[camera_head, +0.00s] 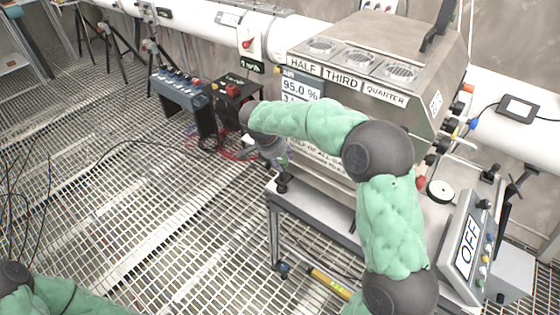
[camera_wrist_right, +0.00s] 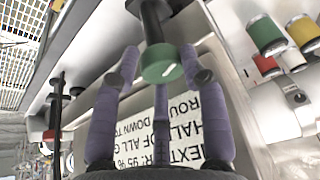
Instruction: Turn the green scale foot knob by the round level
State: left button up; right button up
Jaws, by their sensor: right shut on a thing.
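My right gripper (camera_wrist_right: 160,75) is shut on the green scale foot knob (camera_wrist_right: 162,66), with its purple-grey fingers on both sides of it. The knob has a white line on its end face and sits on a dark foot. In the head view my right gripper (camera_head: 272,158) is at the left front corner of the bench, mostly hidden behind my right arm; the knob cannot be made out there. A small round white disc with a dark rim (camera_head: 440,190) lies on the bench at right; I cannot tell whether it is the round level. My left gripper is out of view.
A steel machine (camera_head: 385,65) labelled HALF, THIRD, QUARTER stands on the bench behind my right arm. A printed sheet (camera_wrist_right: 160,135) lies behind the fingers. An OFF box (camera_head: 467,248) is at right.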

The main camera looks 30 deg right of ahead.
jog(key=shift+w+d+r+n+t+b, duration=0.15)
jog(key=shift+r+n+t+b, duration=0.1)
jog(key=shift+n, duration=0.3)
jog(key=shift+d+r+n+t+b, duration=0.1)
jog(key=shift+n+t, duration=0.15)
jog(key=shift+n, duration=0.3)
jog(key=shift+r, duration=0.1)
jog(key=o, duration=1.1)
jog(key=shift+w, duration=0.1)
jog(key=shift+f, duration=0.25)
jog(key=shift+a, duration=0.1)
jog(key=shift+r, duration=0.1)
jog(key=v, duration=1.1)
jog(key=shift+s+r, duration=0.25)
jog(key=shift+r, duration=0.15)
